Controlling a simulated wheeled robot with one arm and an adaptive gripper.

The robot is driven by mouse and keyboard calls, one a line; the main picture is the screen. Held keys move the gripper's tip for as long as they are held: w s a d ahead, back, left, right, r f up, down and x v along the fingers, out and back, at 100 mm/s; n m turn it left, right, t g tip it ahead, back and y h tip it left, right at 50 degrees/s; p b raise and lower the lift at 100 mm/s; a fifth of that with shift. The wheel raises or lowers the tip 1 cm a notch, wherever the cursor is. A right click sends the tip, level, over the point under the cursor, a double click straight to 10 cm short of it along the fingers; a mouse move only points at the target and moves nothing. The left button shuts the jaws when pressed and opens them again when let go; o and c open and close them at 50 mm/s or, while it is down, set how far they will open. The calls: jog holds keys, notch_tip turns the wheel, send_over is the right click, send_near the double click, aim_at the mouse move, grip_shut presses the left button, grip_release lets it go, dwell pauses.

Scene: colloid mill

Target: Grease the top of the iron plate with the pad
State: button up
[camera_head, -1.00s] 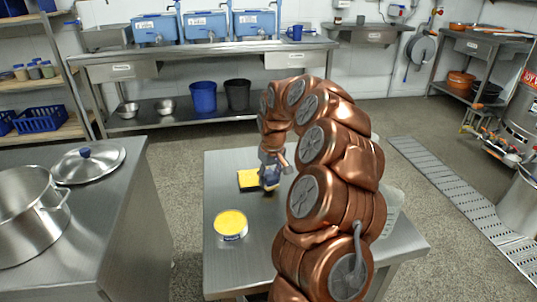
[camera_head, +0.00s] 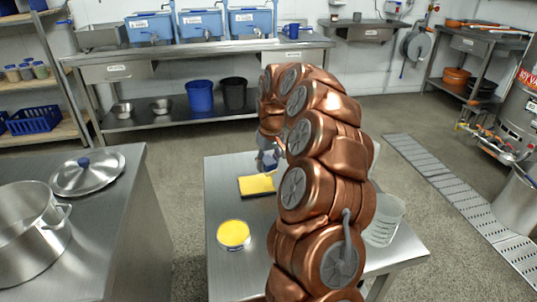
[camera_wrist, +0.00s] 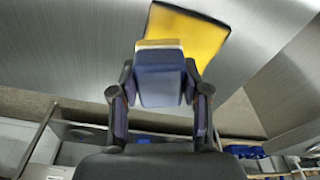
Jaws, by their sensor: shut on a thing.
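The iron plate (camera_head: 257,185) lies flat on the steel table, with yellow over nearly all of its visible top and a dark edge. In the wrist view the plate (camera_wrist: 187,33) is partly hidden behind the pad. The pad (camera_wrist: 160,85) is a blue block with a pale yellowish face at its far end. My gripper (camera_wrist: 158,92) is shut on the pad's sides. In the head view my gripper (camera_head: 267,160) is at the plate's far side and seems raised above it. The pad is mostly hidden there by my arm.
A round tin of yellow grease (camera_head: 233,234) stands nearer on the same table (camera_head: 222,275). A clear container (camera_head: 385,222) stands at the right, partly behind my arm. A counter at left holds a pot (camera_head: 28,225) and a lid (camera_head: 87,172).

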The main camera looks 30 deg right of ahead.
jog(key=shift+r+p, duration=0.35)
jog(key=shift+r, duration=0.7)
